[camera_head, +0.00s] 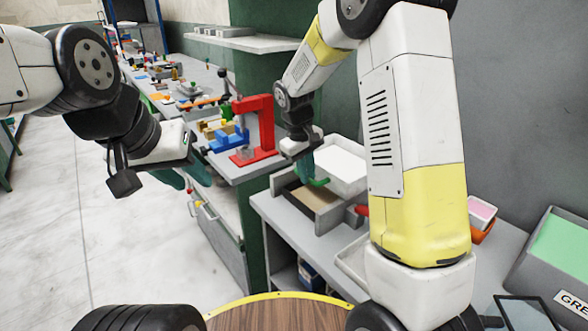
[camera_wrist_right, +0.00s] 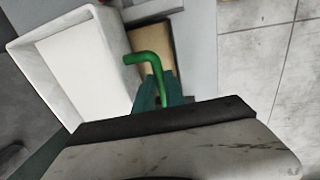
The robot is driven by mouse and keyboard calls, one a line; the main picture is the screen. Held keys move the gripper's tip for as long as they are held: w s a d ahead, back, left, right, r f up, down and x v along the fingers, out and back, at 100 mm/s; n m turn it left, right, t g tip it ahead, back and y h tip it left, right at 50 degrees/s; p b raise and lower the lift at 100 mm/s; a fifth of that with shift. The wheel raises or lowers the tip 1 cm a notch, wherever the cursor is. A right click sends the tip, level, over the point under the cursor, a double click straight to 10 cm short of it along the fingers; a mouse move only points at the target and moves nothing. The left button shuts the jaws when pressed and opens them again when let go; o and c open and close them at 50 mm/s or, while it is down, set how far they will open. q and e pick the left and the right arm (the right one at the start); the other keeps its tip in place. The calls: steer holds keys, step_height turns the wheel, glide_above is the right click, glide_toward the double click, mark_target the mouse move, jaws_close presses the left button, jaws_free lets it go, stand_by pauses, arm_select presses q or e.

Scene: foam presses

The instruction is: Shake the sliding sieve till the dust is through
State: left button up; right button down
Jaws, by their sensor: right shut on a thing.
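A white tray (camera_head: 340,168) with a pale, flat inside stands on the grey bench; it looks like the sliding sieve. It fills the left of the right wrist view (camera_wrist_right: 80,80). A bent green handle (camera_wrist_right: 148,58) reaches from near its edge to my right gripper (camera_wrist_right: 158,92), whose teal fingers are shut on it. In the head view my right gripper (camera_head: 308,168) is above the handle, its fingers partly hidden. A grey open box (camera_head: 298,203) with a tan inside lies in front of the tray. No dust can be made out. My left gripper (camera_head: 190,173) hangs empty over the floor, fingers apart.
A red press (camera_head: 262,125) stands on the bench behind, near blue and yellow parts. A grey bin with green contents (camera_head: 560,245) and an orange container with pink contents (camera_head: 482,215) are at the right. My right arm hides part of the bench.

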mark_target(320, 166)
steer(key=w+d, duration=0.1)
steer(key=d, duration=0.1)
steer(key=w+d, duration=0.2)
steer(key=shift+d, duration=0.1)
steer(key=shift+r, duration=0.1)
steer(key=c, duration=1.4)
jaws_free()
steer(key=shift+d, duration=0.1)
steer(key=shift+r, duration=0.2)
step_height(320, 166, up, 7)
steer(key=a, duration=0.1)
steer(key=shift+s+a, duration=0.2)
steer(key=shift+s, duration=0.25)
